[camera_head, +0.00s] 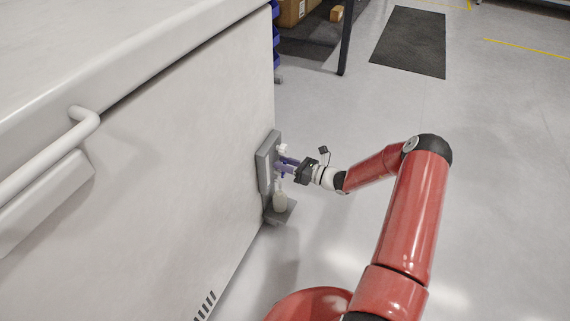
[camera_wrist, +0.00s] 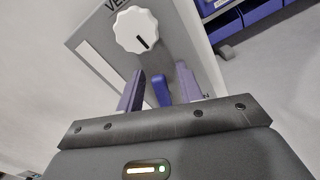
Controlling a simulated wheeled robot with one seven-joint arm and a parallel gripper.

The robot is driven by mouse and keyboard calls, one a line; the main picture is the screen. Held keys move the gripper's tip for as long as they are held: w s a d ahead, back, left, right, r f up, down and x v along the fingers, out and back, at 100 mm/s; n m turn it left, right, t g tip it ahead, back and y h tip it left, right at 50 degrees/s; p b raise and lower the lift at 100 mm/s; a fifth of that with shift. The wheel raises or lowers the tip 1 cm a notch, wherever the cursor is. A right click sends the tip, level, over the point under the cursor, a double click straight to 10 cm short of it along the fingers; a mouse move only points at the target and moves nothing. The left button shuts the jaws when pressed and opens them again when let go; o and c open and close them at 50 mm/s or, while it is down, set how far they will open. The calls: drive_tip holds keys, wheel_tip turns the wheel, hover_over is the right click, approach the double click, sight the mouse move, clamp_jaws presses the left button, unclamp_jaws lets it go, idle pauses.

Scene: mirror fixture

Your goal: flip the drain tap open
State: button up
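A grey panel (camera_head: 264,174) is fixed to the end of the white cabinet side. In the wrist view the panel (camera_wrist: 95,42) carries a white scalloped knob (camera_wrist: 137,31) with a black mark. A small blue lever (camera_wrist: 161,92), which looks like the tap handle, shows below the knob. My gripper (camera_wrist: 160,88) is open, with one purple finger on each side of the lever and visible gaps between. In the head view my gripper (camera_head: 285,164) is at the panel, just below the white knob (camera_head: 283,148); the lever cannot be made out there.
A pale bottle (camera_head: 280,202) stands on a small grey ledge (camera_head: 284,213) below my gripper. The white cabinet (camera_head: 150,170) fills the left, with a bar handle (camera_head: 50,165). Blue bins (camera_wrist: 262,12) are beyond the panel. Floor to the right is clear around a dark mat (camera_head: 410,42).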

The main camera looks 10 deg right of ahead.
clamp_jaws()
drive_tip(key=shift+s+a+n, duration=0.15)
drive_tip(key=shift+n, duration=0.45)
drive_tip(key=shift+o, duration=0.2)
unclamp_jaws()
drive_tip(key=v, duration=0.8)
drive_tip(key=shift+a, duration=0.1)
